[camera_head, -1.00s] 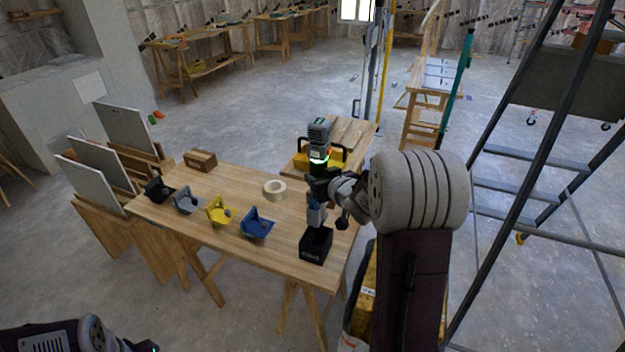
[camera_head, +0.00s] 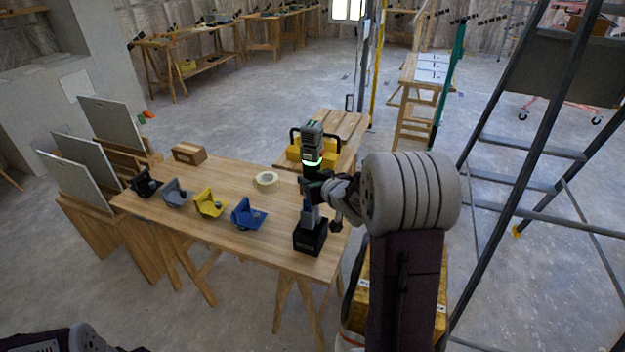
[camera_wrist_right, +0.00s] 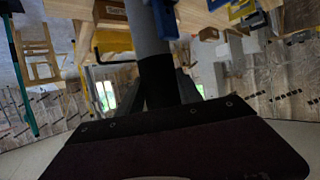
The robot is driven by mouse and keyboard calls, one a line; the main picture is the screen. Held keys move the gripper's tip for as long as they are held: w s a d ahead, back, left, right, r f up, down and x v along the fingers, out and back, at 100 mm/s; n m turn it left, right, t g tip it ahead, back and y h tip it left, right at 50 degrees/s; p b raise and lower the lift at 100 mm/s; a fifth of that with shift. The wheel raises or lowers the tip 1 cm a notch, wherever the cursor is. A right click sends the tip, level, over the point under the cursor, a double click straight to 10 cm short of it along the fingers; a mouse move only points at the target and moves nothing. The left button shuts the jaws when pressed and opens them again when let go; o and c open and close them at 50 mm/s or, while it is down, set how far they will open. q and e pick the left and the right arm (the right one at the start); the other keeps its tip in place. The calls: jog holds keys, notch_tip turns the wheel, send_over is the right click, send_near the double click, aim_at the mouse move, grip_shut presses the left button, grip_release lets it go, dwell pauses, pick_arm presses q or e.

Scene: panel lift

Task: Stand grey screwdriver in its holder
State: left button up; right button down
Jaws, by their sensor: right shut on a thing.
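My right gripper (camera_head: 312,190) points down over the right end of the wooden table and is shut on the grey screwdriver (camera_head: 311,216). The screwdriver is upright, its lower end at the mouth of a small black box (camera_head: 309,241); I cannot tell how far inside it is. In the right wrist view the grey piece (camera_wrist_right: 146,28) runs away from the fingers, with a black part nearer to them. A grey angled holder (camera_head: 174,193) stands empty-looking on the left of the table. My left gripper is out of view; only part of that arm shows at the lower left.
Black (camera_head: 143,183), yellow (camera_head: 209,204) and blue (camera_head: 243,216) holders share the row on the table (camera_head: 205,240). A tape roll (camera_head: 265,180) and a cardboard box (camera_head: 189,152) lie behind. A yellow case (camera_head: 310,152) stands beyond my gripper; a ladder (camera_head: 530,145) is at right.

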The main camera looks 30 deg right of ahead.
jog(key=shift+f, duration=0.45)
dwell(1.2)
jog(key=shift+f+b, duration=0.15)
jog(key=shift+b, duration=0.2)
jog(key=shift+f+b, duration=0.8)
jog(key=shift+f, duration=0.25)
jog(key=shift+f+b, duration=1)
jog(key=shift+f, duration=0.1)
dwell(0.4)
